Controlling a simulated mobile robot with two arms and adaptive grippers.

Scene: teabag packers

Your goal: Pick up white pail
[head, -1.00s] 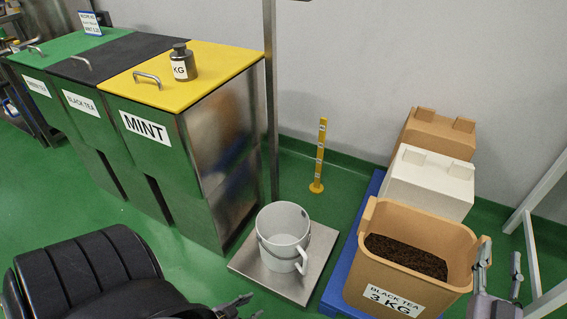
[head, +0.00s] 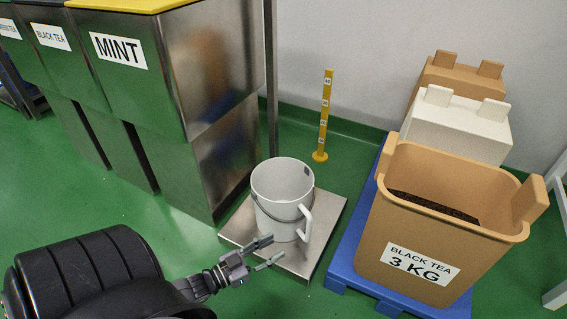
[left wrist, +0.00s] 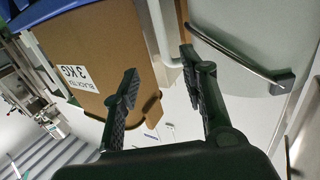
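The white pail (head: 277,205) stands upright on a square metal platform (head: 330,215) on the floor. It has a white side handle (head: 306,222) facing right and a thin metal bail. My left gripper (head: 272,249) is open and empty, just in front of the pail near its side handle. In the left wrist view the pail (left wrist: 255,35) fills the upper right. Its side handle (left wrist: 158,35) shows beyond and between the spread fingers (left wrist: 160,62). My right gripper is out of view.
A tan black tea crate (head: 375,235) stands on a blue pallet (head: 345,262) right of the platform. A white crate (head: 455,122) and another tan crate (head: 462,78) stand behind. Steel bins (head: 205,100) stand left, with a yellow post (head: 325,115) behind.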

